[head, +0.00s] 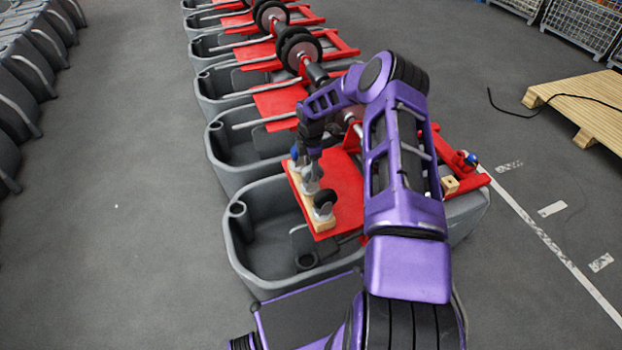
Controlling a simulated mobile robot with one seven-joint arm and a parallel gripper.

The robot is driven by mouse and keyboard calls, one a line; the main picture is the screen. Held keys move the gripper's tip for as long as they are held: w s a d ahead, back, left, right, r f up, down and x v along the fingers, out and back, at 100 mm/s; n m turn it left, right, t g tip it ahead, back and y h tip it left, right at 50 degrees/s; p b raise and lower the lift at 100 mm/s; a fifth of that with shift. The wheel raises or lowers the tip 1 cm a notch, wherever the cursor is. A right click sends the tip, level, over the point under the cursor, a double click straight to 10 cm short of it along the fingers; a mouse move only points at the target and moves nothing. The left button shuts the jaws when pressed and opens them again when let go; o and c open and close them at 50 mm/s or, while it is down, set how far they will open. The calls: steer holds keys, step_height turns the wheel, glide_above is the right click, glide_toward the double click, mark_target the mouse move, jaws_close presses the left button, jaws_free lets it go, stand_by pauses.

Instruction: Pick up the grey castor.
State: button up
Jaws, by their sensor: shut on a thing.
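Several small castors sit in a row on a pale wooden block (321,223) on the red plate (347,190) of the nearest tank. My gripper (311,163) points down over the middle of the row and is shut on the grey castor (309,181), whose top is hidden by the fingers. The castor appears to be still at the block; I cannot tell whether there is a gap under it. A dark-wheeled castor (324,202) stands at the near end. Another castor with a blue part (296,154) is at the far end, partly behind my gripper.
The nearest grey tank (240,255) is open beneath the plate. A row of similar tanks with red frames (285,103) and dark wheels (299,50) runs away behind it. A small wooden piece (450,185) lies right of my arm. A pallet (580,105) is farther right; left floor is clear.

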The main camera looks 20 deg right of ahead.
jaws_close()
